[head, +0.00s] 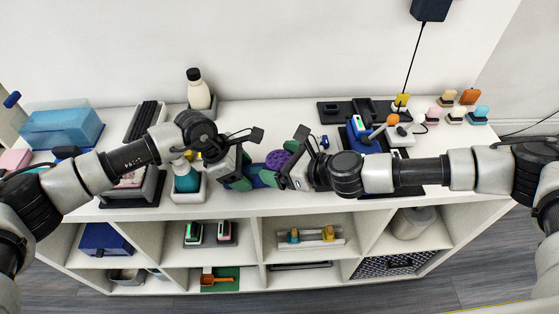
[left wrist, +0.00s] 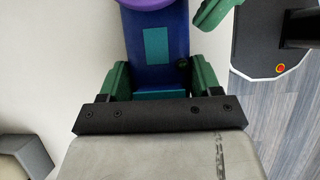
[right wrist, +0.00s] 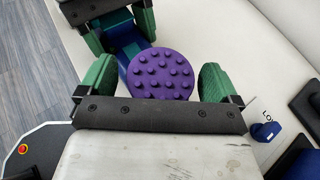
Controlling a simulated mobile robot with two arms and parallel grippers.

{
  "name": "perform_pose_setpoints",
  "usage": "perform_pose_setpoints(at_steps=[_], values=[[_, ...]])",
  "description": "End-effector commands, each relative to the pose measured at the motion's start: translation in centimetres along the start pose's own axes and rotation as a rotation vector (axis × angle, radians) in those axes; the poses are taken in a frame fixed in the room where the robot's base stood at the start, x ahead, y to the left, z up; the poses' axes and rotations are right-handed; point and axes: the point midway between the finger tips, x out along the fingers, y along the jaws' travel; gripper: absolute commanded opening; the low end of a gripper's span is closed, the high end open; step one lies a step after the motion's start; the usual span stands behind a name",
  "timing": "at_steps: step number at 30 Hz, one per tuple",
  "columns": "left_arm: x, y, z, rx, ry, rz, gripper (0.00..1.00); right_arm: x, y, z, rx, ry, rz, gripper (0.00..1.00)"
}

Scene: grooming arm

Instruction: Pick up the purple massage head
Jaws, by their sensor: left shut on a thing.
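The purple massage head (head: 278,159) is a round disc with raised nubs, on the end of a blue massager body (left wrist: 155,45) with teal patches. My left gripper (head: 243,172) is shut on the blue body. The right wrist view shows the purple head (right wrist: 161,75) face on, between the green fingers of my right gripper (right wrist: 157,82). In the head view my right gripper (head: 281,164) partly hides the massager.
The white shelf unit (head: 240,204) has its top crowded at both sides. A teal bottle (head: 186,178) in a white holder stands just left of my left gripper. A blue device (head: 362,138) and black trays lie to the right. Space behind the grippers is clear.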

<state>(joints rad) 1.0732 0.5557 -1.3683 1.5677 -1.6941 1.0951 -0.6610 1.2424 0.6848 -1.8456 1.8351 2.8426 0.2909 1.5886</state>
Motion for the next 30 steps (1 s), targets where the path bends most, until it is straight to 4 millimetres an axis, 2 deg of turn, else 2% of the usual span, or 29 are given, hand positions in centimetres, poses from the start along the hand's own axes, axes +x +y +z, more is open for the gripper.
perform_pose_setpoints(at_steps=[1,9,10,19,30], values=[[0.3,-0.1,-0.4,-0.001,0.009,-0.005,0.26,0.0,0.0,0.0,0.0,0.0,0.0,0.85],[0.3,-0.1,-0.4,-0.002,0.009,-0.005,0.26,0.0,0.0,0.0,0.0,0.0,0.0,0.44],[0.3,-0.1,-0.4,-0.002,0.009,-0.005,0.26,0.0,0.0,0.0,0.0,0.0,0.0,0.41],[0.3,-0.1,-0.4,-0.003,0.009,-0.004,0.26,-0.1,0.0,0.3,-0.002,-0.002,0.001,0.41],[0.3,-0.1,-0.4,-0.004,0.008,-0.004,0.26,-1.6,-0.1,3.5,-0.005,-0.002,-0.001,0.41]])
